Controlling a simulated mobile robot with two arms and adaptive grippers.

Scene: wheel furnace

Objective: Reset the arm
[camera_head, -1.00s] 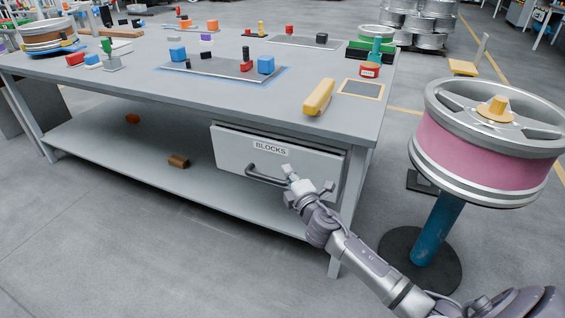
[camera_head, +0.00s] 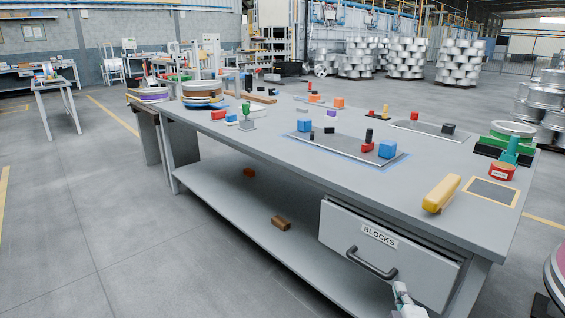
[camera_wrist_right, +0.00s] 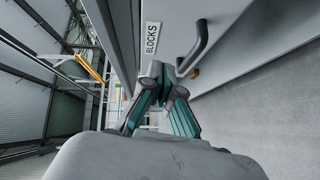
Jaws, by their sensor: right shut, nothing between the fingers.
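My right gripper (camera_head: 402,290) shows at the bottom edge of the head view, just right of and below the handle of the BLOCKS drawer. In the right wrist view its fingers (camera_wrist_right: 163,78) come together and are shut with nothing between them. The drawer (camera_head: 385,255) is a grey front under the table with a BLOCKS label; a narrow gap shows along its top edge. Its dark bar handle (camera_head: 371,264) also appears in the wrist view (camera_wrist_right: 196,48), beside the fingertips; I cannot tell whether they touch. My left gripper is not in view.
The grey table (camera_head: 290,170) holds a yellow block (camera_head: 441,194), a tray with blue, red and black blocks, and a red-green object (camera_head: 502,169). A brown block (camera_head: 281,223) lies on the lower shelf (camera_head: 235,205). The floor at left is open.

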